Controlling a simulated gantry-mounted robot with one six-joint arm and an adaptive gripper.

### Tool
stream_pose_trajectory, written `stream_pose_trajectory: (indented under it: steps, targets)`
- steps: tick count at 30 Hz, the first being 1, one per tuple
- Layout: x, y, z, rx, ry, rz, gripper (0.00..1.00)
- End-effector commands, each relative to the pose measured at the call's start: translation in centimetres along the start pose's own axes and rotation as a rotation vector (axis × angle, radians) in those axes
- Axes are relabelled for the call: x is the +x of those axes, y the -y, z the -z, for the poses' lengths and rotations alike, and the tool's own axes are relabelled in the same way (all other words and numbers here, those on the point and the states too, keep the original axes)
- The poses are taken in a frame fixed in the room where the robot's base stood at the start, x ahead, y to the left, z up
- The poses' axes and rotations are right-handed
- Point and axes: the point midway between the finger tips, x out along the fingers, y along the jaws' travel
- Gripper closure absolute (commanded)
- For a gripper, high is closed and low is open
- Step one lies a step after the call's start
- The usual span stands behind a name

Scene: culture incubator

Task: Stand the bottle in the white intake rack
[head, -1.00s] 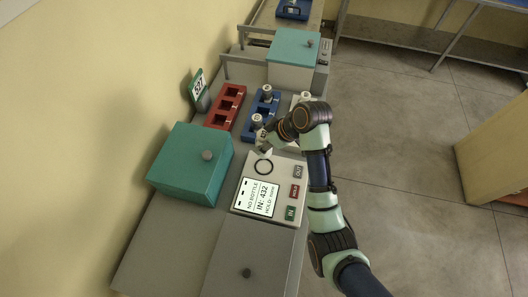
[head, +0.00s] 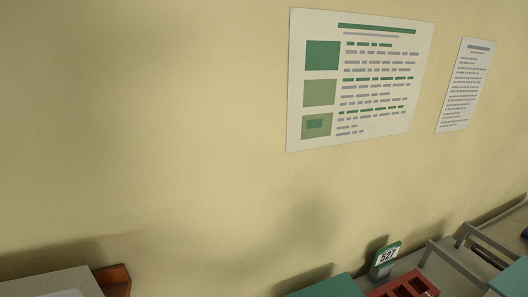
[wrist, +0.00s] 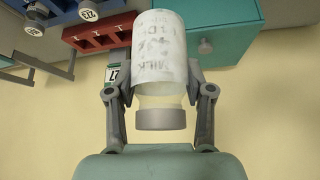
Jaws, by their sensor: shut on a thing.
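In the wrist view my gripper (wrist: 160,78) is shut on a bottle (wrist: 160,45) with a pale handwritten label and a grey cap (wrist: 161,119). The fingers clasp its two sides. The cap end points toward the palm and the labelled body points away from it. The bottle hangs clear, with the counter things behind it. I cannot make out the white intake rack in either current view. My gripper is outside the current head view.
In the wrist view, a red rack (wrist: 82,38), a blue rack holding bottles (wrist: 62,12) and a teal box (wrist: 232,40) lie beyond the bottle. The head view shows mostly wall, posters (head: 360,85) and the 527 sign (head: 387,258).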

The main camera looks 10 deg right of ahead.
Motion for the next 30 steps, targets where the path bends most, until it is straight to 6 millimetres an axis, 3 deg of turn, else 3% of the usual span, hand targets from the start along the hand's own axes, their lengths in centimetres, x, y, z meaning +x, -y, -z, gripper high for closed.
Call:
stream_pose_trajectory:
  steps: [5, 8, 11, 15, 21, 24, 30]
  targets:
    - [3.3, 4.0, 2.7, -0.008, 0.000, 0.006, 0.92]
    - [6.2, 8.0, 5.0, -0.010, 0.000, 0.008, 0.92]
    - [9.2, 13.1, 7.0, -0.015, 0.001, 0.010, 0.92]
    - [13.0, 21.4, 9.2, -0.023, 0.002, 0.014, 0.92]
    - [15.9, 31.0, 10.2, -0.037, 0.000, 0.023, 0.92]
    - [16.7, 34.5, 10.2, -0.044, 0.000, 0.028, 0.92]
    - [17.6, 39.4, 9.8, -0.059, -0.001, 0.037, 0.92]
